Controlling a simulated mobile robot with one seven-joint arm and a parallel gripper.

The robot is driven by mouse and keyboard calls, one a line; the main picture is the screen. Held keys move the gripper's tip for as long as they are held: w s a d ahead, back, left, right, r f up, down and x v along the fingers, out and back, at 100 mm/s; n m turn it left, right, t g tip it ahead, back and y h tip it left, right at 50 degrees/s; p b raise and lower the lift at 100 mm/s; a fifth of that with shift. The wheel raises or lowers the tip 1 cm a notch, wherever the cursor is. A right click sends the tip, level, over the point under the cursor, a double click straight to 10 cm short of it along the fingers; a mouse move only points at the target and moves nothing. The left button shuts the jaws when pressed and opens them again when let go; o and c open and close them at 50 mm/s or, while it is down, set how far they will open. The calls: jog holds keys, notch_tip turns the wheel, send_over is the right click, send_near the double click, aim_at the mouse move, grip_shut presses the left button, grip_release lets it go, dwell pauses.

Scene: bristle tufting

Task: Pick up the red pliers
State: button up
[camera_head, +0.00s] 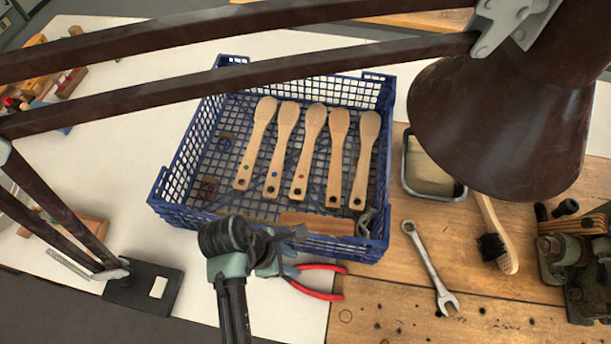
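The red pliers (318,294) lie in front of the blue crate, near where the white sheet meets the wooden bench top. Their two red handles spread to the right; the jaw end is hidden behind my gripper. My gripper (297,236) is at the crate's near edge, just above and left of the handles in the picture. Its fingers are small and dark here, and their opening does not show clearly. I cannot tell whether it touches the pliers.
The blue crate (171,190) holds several wooden brush handles. A lamp's brown arms and shade (500,120) hang across the view. A wrench (430,266), a brush (494,238) and a vise (580,265) are on the right. Bare bench lies below the wrench.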

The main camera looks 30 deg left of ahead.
aim_at(304, 265)
jog(key=shift+x, duration=2.95)
jog(key=shift+a, duration=0.2)
grip_shut()
